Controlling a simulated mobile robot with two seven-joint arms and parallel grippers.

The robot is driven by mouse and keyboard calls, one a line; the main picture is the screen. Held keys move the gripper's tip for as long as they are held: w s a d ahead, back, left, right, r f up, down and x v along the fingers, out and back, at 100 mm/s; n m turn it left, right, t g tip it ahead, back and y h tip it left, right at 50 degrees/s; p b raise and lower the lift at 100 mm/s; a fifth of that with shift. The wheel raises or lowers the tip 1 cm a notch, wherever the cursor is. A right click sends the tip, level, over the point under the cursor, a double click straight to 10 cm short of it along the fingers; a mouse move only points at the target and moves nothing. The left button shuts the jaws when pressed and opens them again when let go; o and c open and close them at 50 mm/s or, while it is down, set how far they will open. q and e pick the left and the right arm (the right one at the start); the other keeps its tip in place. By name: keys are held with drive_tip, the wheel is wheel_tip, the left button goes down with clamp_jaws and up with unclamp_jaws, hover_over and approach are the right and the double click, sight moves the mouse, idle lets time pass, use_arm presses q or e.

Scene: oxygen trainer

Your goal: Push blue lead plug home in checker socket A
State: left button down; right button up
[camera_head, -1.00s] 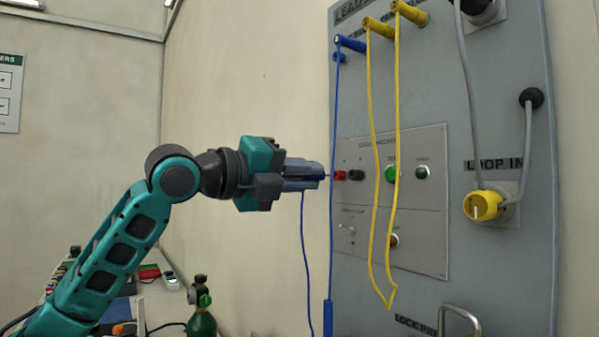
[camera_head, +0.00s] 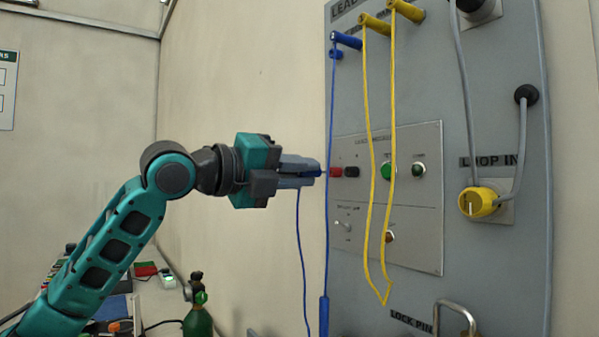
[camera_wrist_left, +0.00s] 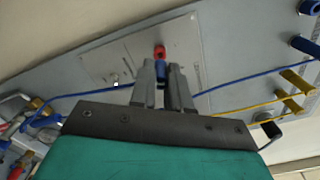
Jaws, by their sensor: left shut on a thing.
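My left gripper (camera_head: 312,171) is shut on the blue lead plug (camera_wrist_left: 162,73), and its fingers hide most of the plug in the head view. The plug points at the red checker socket (camera_head: 336,172) on the panel. The red socket also shows in the left wrist view (camera_wrist_left: 160,51), just beyond the plug's tip. Any small gap between the plug and the socket is too fine to tell. A black socket (camera_head: 352,172) sits just right of the red one. The plug's blue lead (camera_head: 302,250) hangs below the fingers. My right gripper is not in view.
The grey panel (camera_head: 480,270) stands at the right. Another blue lead (camera_head: 327,240) hangs close in front of the gripper's tip. Yellow leads (camera_head: 368,120) hang in front of the checker plate. A green cylinder (camera_head: 198,322) and a cluttered bench are low at the left.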

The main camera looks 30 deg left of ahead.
use_arm(q)
drive_tip(key=shift+x, duration=1.25)
idle(0.3)
drive_tip(key=c, duration=1)
unclamp_jaws()
drive_tip(key=shift+b+v, duration=2.3)
drive_tip(key=shift+v, duration=4.15)
